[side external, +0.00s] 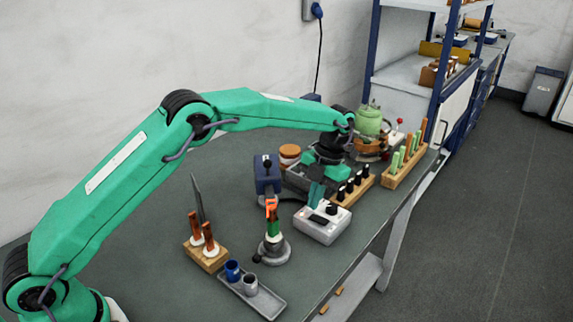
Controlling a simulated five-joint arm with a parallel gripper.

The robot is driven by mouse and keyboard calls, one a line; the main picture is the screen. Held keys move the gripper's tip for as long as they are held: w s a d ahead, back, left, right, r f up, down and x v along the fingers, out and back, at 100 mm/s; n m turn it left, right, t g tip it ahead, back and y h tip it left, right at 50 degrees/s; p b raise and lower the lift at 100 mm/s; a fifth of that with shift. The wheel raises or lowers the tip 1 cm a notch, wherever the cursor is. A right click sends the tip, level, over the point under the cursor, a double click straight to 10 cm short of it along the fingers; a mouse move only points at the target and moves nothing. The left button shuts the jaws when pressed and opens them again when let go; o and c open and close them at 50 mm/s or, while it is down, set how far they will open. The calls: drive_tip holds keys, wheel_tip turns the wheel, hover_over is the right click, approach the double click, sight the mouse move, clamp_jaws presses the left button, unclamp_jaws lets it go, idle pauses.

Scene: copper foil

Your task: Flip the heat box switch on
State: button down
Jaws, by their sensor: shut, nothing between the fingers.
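A light grey box (322,228) with a dark knob and a dark switch-like part on its top stands near the table's right edge; it looks like the heat box. The dark part (319,219) is too small to tell its position. My gripper (312,207) points down just above the box's back left part, its green fingers together and empty. I cannot tell whether the fingertips touch the box. The fingers hide a little of the box's top.
A small stand with an orange-tipped tool (272,230) is left of the box. A wooden block with black-topped pieces (352,188) stands close behind it. A grey tray with cups (265,298) is at the front. Bare table (160,210) lies to the left.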

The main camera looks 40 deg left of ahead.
wheel_tip(320, 180, up, 11)
drive_tip(key=w+a, duration=0.2)
drive_tip(key=w, duration=0.1)
drive_tip(key=shift+a+f, duration=0.15)
drive_tip(key=shift+a, duration=0.05)
drive_tip(key=shift+s, duration=0.1)
idle(0.5)
drive_tip(key=s+a+r+n+t+h, duration=0.1)
drive_tip(key=s+a+r+n+t, duration=0.45)
drive_tip(key=s+r+n, duration=1.05)
drive_tip(key=s+a+f+n+t, duration=0.1)
drive_tip(key=s+a+f+n, duration=0.1)
drive_tip(key=s+f+n, duration=0.3)
drive_tip(key=s+a+f+n+t, duration=0.2)
drive_tip(key=s+f+n, duration=0.3)
drive_tip(key=s+n, duration=0.8)
drive_tip(key=shift+s+a+n, duration=0.3)
drive_tip(key=shift+a+n, duration=0.5)
drive_tip(key=shift+n, duration=0.3)
